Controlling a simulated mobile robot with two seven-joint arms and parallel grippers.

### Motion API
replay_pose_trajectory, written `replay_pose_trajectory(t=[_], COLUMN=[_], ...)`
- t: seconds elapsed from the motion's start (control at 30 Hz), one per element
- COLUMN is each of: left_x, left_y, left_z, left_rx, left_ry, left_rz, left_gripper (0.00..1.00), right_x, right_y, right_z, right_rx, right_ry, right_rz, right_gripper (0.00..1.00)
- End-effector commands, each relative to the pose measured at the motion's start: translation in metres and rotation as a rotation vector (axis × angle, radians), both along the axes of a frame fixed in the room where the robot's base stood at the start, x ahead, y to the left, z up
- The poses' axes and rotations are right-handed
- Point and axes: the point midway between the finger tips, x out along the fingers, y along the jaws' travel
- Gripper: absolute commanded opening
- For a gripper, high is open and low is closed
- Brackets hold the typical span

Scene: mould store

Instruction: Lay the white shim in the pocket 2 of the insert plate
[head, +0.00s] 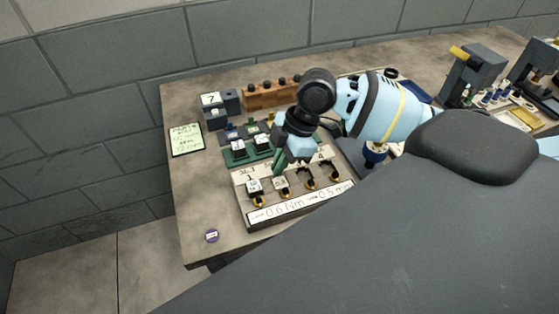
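The insert plate (248,213) lies on the worktable, with a row of numbered pockets and a white strip of handwriting along its front. Pocket 1 holds a small pale block (254,187). A small pale piece (281,184) shows at pocket 2; I cannot tell whether it is the white shim. Pockets 3 and 4 (323,170) look dark. My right gripper (284,163) points down just behind pocket 2. Its fingers are small and partly hidden, so I cannot see whether they are open or hold anything. My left gripper is out of view.
Behind the plate are a green holder (233,157) with pale blocks, a wooden block (268,95) with dark knobs, and a block marked 7 (211,100). A green note (186,139) lies left.

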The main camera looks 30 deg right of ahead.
Motion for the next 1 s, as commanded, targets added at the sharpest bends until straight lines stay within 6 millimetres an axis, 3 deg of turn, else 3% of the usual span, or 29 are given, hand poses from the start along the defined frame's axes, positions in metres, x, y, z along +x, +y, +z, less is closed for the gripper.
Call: replay_pose_trajectory(t=[0.97, 1.0], left_x=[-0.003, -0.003], left_y=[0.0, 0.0], left_z=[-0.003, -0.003], left_rx=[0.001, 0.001], left_ry=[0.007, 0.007], left_rz=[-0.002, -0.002], left_gripper=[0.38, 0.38], right_x=[0.0, 0.0], right_y=[0.0, 0.0], right_z=[-0.012, -0.012], right_rx=[0.001, 0.001], right_ry=[0.0, 0.0], right_rz=[0.0, 0.0], right_gripper=[0.0, 0.09])
